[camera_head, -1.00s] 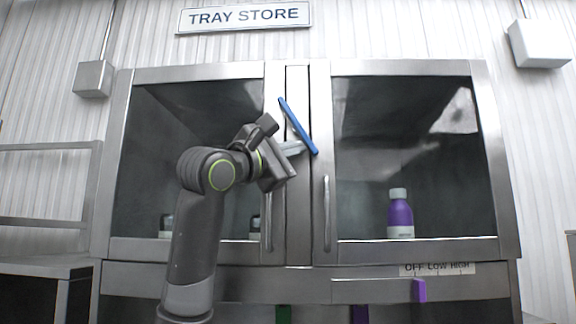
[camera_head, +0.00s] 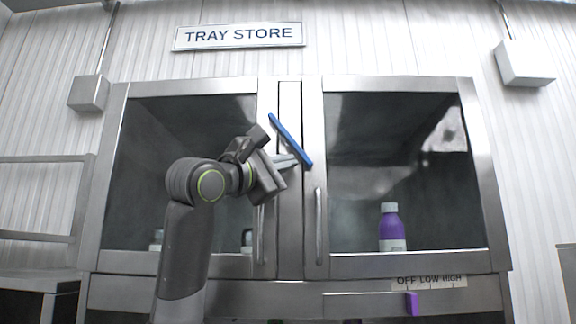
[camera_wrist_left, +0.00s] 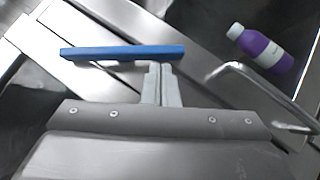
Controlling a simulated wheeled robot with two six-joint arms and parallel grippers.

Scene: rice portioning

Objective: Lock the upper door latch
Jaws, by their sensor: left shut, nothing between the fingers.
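The upper door latch is a blue bar (camera_head: 290,140) at the upper middle of the cabinet. It slants from upper left down to lower right, across the strip between the two glass doors. My left gripper (camera_head: 302,161) is shut with nothing between its fingers, and its tips are close to the lower part of the bar. In the left wrist view the blue bar (camera_wrist_left: 122,52) lies just beyond the closed fingertips (camera_wrist_left: 160,66). I cannot tell whether they touch it. My right gripper is not in view.
The left door handle (camera_head: 261,232) and right door handle (camera_head: 319,226) stand out below the latch. A purple bottle (camera_head: 391,228) is behind the right glass. A lower panel carries an OFF LOW HIGH label (camera_head: 430,281) and a purple knob (camera_head: 411,304). A TRAY STORE sign (camera_head: 238,35) hangs above.

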